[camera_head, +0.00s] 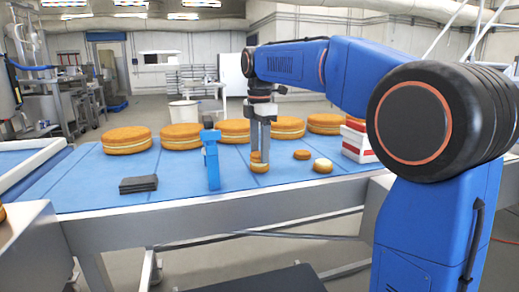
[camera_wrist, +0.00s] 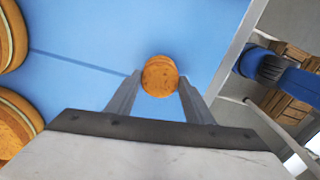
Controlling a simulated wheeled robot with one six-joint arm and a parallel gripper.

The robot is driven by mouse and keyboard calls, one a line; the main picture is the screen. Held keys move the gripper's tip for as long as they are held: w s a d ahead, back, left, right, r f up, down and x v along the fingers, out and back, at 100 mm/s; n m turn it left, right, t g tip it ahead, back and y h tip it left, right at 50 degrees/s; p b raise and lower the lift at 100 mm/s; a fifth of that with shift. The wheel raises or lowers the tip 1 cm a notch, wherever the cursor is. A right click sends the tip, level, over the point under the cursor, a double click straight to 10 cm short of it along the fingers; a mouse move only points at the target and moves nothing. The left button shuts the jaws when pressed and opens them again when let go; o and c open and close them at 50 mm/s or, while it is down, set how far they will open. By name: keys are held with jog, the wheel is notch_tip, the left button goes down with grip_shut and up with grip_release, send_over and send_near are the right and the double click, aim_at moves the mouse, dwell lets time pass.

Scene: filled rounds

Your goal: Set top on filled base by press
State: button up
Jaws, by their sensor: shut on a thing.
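My gripper (camera_head: 260,151) points down over the blue table and is shut on a small golden-brown round top (camera_head: 259,157). The top also shows between the fingertips in the wrist view (camera_wrist: 160,74). Directly below it is a small base with pale filling (camera_head: 260,168). The top looks on or very close over this base; I cannot tell whether they touch. A blue upright press (camera_head: 211,158) stands just left of my gripper. To the right lie another loose brown round (camera_head: 302,155) and a filled base with pale cream showing on top (camera_head: 322,166).
Several large filled cakes (camera_head: 127,140) stand in a row along the back of the blue table (camera_head: 95,180). A dark flat stack (camera_head: 138,184) lies at the front left. Red and white boxes (camera_head: 357,142) stand at the right. The metal front edge is close to the base.

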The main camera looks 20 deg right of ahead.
jog(key=shift+f, duration=0.15)
jog(key=o, duration=1.3)
jog(key=shift+r, duration=3.5)
jog(key=shift+s, duration=0.1)
